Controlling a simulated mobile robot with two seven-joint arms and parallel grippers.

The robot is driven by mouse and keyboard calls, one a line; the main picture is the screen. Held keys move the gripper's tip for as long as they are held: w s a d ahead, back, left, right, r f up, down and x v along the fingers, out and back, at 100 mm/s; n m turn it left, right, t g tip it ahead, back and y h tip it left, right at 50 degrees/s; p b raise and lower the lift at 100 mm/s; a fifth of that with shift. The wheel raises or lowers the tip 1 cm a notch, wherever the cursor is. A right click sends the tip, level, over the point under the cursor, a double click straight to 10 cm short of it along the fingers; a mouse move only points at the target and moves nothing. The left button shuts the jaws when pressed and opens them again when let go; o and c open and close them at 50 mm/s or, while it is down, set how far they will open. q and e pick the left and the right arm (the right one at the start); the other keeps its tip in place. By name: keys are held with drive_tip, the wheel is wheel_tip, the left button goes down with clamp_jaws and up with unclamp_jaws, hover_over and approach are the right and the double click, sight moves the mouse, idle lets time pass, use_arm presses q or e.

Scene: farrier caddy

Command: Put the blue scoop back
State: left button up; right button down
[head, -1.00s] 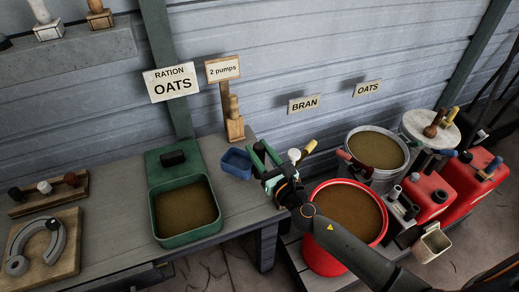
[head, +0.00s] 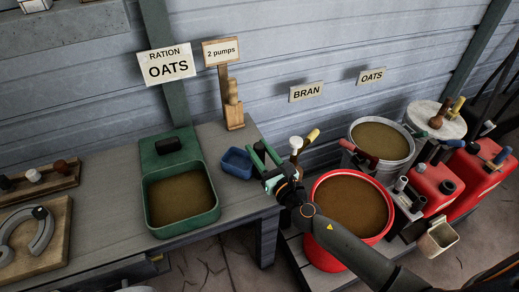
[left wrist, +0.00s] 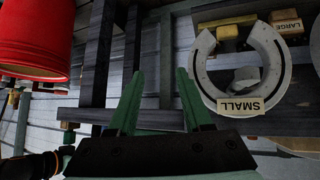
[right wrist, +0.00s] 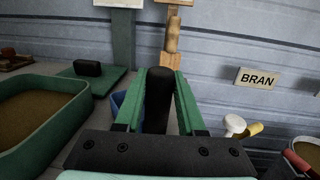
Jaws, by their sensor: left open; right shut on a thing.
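The blue scoop (head: 236,163) shows at the right end of the grey workbench, beside the green tray (head: 217,212) of oats. It is partly hidden in the right wrist view (right wrist: 118,108). My right gripper (head: 265,160) is shut on a dark handle (right wrist: 159,95), which appears to be the scoop's. I cannot tell whether the scoop touches the bench. My left gripper (left wrist: 158,82) is open and empty in the left wrist view, its fingers pointing past the "SMALL" ring (left wrist: 276,88).
A red bucket (head: 385,232) of brown feed stands right of the bench, below the BRAN sign (head: 306,92). A grey bucket (head: 408,160) and red cans (head: 432,190) stand beyond. A wooden post (head: 234,117) with a "2 pumps" sign rises behind the scoop.

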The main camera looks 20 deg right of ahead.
use_arm(q)
drive_tip(key=shift+a+f+b, duration=0.15)
drive_tip(key=shift+f+b, duration=0.35)
drive_tip(key=shift+b, duration=0.05)
use_arm(e)
drive_tip(key=shift+f, duration=0.45)
drive_tip(key=shift+c, duration=2.2)
unclamp_jaws()
drive_tip(key=shift+s+f, duration=0.15)
drive_tip(key=shift+s, duration=0.2)
use_arm(q)
drive_tip(key=shift+d+f+b, duration=0.35)
drive_tip(key=shift+f+b, duration=0.2)
drive_tip(key=shift+b, duration=0.55)
use_arm(e)
drive_tip(key=s+d, duration=0.1)
drive_tip(key=s, duration=1)
drive_tip(key=shift+s+d+f, duration=0.15)
drive_tip(key=shift+s+d, duration=0.2)
drive_tip(key=shift+d, duration=0.05)
